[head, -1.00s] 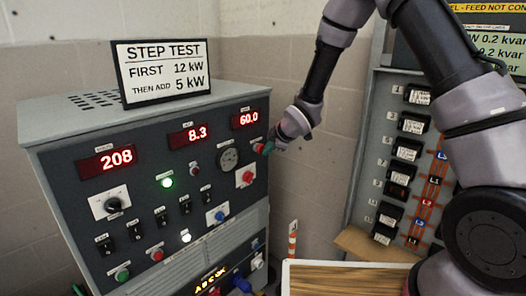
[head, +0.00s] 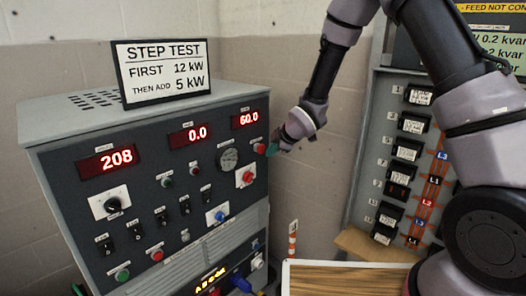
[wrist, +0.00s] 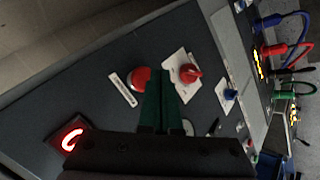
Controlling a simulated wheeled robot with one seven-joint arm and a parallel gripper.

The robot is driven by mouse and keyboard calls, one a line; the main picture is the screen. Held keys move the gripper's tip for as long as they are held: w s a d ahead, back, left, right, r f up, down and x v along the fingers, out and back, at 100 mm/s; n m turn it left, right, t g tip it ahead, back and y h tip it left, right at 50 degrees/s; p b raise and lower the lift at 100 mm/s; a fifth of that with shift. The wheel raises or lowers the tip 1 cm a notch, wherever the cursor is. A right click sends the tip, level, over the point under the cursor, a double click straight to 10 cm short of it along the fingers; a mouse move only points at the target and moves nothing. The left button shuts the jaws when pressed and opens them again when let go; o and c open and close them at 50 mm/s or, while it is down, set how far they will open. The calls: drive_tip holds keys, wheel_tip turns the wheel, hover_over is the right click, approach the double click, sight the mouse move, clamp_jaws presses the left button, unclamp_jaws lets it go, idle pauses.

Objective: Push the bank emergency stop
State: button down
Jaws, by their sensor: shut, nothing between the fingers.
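A red mushroom button (head: 259,148) sits at the upper right of the grey panel, under the 60.0 display. Its label is too small to read. It also shows in the wrist view (wrist: 138,78), partly hidden behind the left finger. My gripper (head: 272,150) is shut and empty, with its green fingertips just right of the button and seemingly a little off it. In the wrist view the closed fingers (wrist: 161,84) point at the panel between this button and a red rotary knob (wrist: 188,73) on a white plate.
The grey cabinet (head: 150,120) carries displays reading 208, 0.0 and 60.0, plus several switches and buttons. A step test sign (head: 161,72) stands on top. A breaker rack (head: 372,140) and a wooden-topped surface (head: 345,279) are to the right.

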drive_tip(key=s+d, duration=0.3)
drive_tip(key=d, duration=0.1)
drive_tip(key=shift+s+d, duration=0.35)
drive_tip(key=s+d+r+m+t+h, duration=0.1)
drive_tip(key=s+d+r+m+h, duration=0.1)
drive_tip(key=d+r+m, duration=0.6)
drive_tip(key=s+d+r+m+h, duration=0.2)
drive_tip(key=d+r+m, duration=0.3)
drive_tip(key=d+r, duration=0.6)
drive_tip(key=s+d+r+m, duration=0.3)
drive_tip(key=s+r+m, duration=0.2)
drive_tip(key=s, duration=0.5)
drive_tip(key=s+d+r+m, duration=0.3)
drive_tip(key=s+r+m, duration=0.2)
drive_tip(key=s, duration=0.5)
drive_tip(key=shift+s+m+g, duration=0.3)
drive_tip(key=shift+s+m, duration=0.05)
drive_tip(key=shift+m, duration=0.45)
drive_tip(key=shift+a, duration=0.15)
